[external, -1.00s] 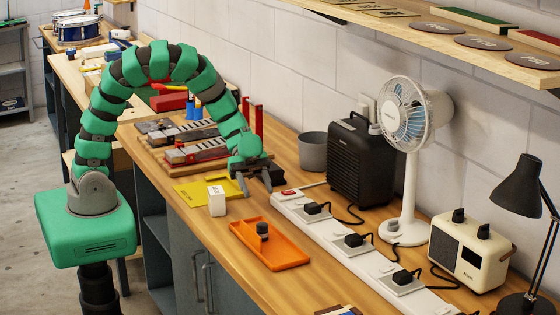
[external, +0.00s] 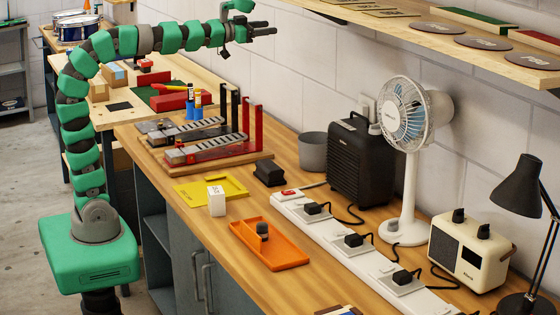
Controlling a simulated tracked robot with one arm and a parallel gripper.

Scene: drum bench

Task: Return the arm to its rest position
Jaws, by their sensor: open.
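The orange tray (external: 290,262) lies on the wooden bench near the front edge. A small upright object with a dark top (external: 262,230) stands inside it, towards its left part; it may be the microphone, but it is too small to tell for sure. My gripper (external: 270,31) is open and empty, high above the bench at the top of the picture, well apart from the tray. It points to the right. No other clear microphone shows.
A white power strip (external: 330,236), a fan (external: 405,150) and a black box (external: 362,160) stand to the right. The shelf (external: 450,50) overhangs at upper right.

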